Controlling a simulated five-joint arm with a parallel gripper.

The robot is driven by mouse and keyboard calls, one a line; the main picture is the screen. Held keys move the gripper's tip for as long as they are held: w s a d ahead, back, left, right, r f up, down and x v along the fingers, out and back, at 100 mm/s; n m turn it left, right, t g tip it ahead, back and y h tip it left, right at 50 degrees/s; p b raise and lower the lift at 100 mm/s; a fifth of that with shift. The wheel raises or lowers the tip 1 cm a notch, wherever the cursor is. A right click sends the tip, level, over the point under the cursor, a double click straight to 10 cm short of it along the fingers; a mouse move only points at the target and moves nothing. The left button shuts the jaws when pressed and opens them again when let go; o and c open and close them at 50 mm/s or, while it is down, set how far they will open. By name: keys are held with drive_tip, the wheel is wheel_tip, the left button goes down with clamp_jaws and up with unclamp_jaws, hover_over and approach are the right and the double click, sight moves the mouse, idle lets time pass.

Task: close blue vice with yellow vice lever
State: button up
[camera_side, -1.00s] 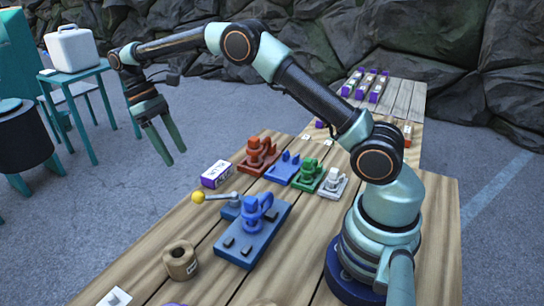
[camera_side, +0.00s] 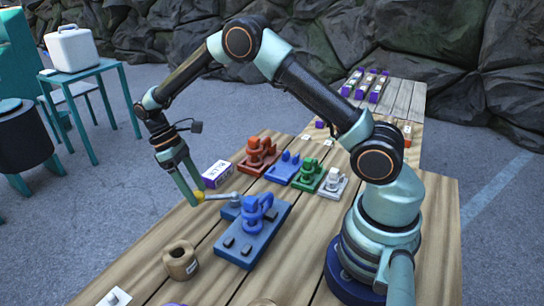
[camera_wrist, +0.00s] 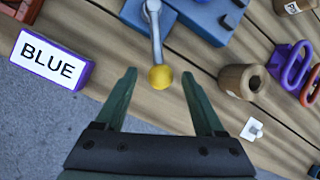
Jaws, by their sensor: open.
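The blue vice (camera_side: 242,250) sits on the wooden table, with a blue clamp piece (camera_side: 254,215) on top. Its lever is a grey rod ending in a yellow ball (camera_side: 200,196), pointing left toward the table edge. In the wrist view the yellow ball (camera_wrist: 161,77) lies between my two fingertips, with a gap on each side. The lever rod (camera_wrist: 155,35) runs up from it to the vice. My gripper (camera_wrist: 159,75) is open; it also shows in the side view (camera_side: 194,199), pointing down at the ball. Nothing is held.
A box labelled BLUE (camera_wrist: 50,61) stands left of the lever in the wrist view. A brown roll (camera_side: 181,262) stands nearer the front. Red (camera_side: 259,156), blue (camera_side: 283,168), green (camera_side: 308,176) and white (camera_side: 333,183) fixtures stand behind the vice.

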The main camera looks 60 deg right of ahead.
drive_tip(key=shift+s+f, duration=0.25)
drive_tip(key=shift+f, duration=0.15)
clamp_jaws()
idle(1.3)
